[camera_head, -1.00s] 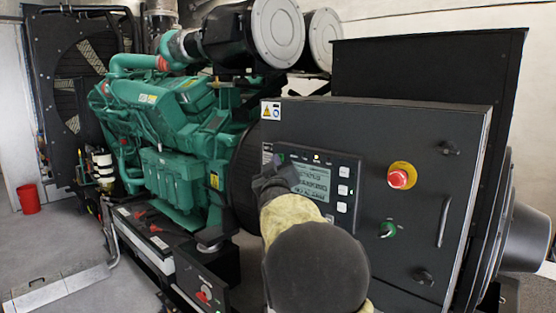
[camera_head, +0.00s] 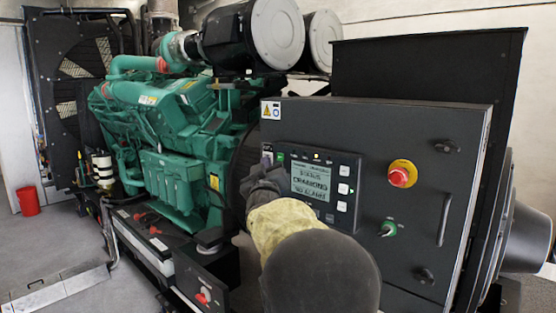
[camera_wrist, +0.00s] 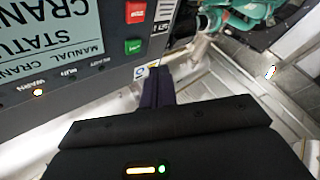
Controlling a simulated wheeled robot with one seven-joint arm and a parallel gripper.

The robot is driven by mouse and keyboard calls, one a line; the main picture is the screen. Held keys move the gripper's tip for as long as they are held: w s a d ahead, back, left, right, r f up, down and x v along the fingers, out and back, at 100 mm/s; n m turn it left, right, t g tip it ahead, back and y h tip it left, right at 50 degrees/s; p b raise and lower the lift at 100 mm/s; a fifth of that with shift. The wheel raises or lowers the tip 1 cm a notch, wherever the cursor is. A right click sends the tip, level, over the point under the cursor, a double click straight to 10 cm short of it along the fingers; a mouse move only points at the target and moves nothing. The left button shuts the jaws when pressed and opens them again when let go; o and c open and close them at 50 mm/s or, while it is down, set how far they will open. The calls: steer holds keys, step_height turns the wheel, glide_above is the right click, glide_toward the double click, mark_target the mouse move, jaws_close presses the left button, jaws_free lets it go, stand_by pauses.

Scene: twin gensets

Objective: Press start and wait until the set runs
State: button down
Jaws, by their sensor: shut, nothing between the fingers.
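The control panel (camera_head: 330,210) of the genset carries a lit display (camera_head: 311,181); in the wrist view, upside down, the display (camera_wrist: 45,30) shows words that read like "STATUS", "CRANK" and "MANUAL CRANK". My gripper (camera_wrist: 156,74) is shut and empty. Its tips are just off the green button, apart from it in the picture; the gap in depth is unclear. In the head view my gripper (camera_head: 262,172) is at the display's left edge. The green engine (camera_head: 170,140) stands behind.
An amber lamp (camera_wrist: 38,93) is lit by the label "WARN". A red bucket (camera_head: 28,200) stands on the floor at far left.

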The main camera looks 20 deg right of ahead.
steer(key=s+a, duration=0.2)
steer(key=a, duration=0.1)
stand_by(0.4)
stand_by(0.4)
steer(key=s+f+g+y+b, duration=0.15)
steer(key=s+f+g, duration=0.3)
steer(key=f, duration=0.75)
steer(key=s+f+g+y+b, duration=0.1)
steer(key=s+f+g+y, duration=0.3)
steer(key=f, duration=0.9)
steer(key=s+f+m+g+b, duration=0.1)
steer(key=s+f+g, duration=0.4)
steer(key=s+f, duration=0.3)
steer(key=s+d+f+m+g+b, duration=0.1)
steer(key=s+f+g, duration=0.3)
steer(key=s+f, duration=0.5)
steer(key=s, duration=0.7)
steer(key=shift+s+d+m+g+h, duration=0.2)
steer(key=shift+d+m+g+h, duration=0.1)
steer(key=shift+m+g+h, duration=0.1)
steer(key=shift+f, duration=0.1)
stand_by(1.5)
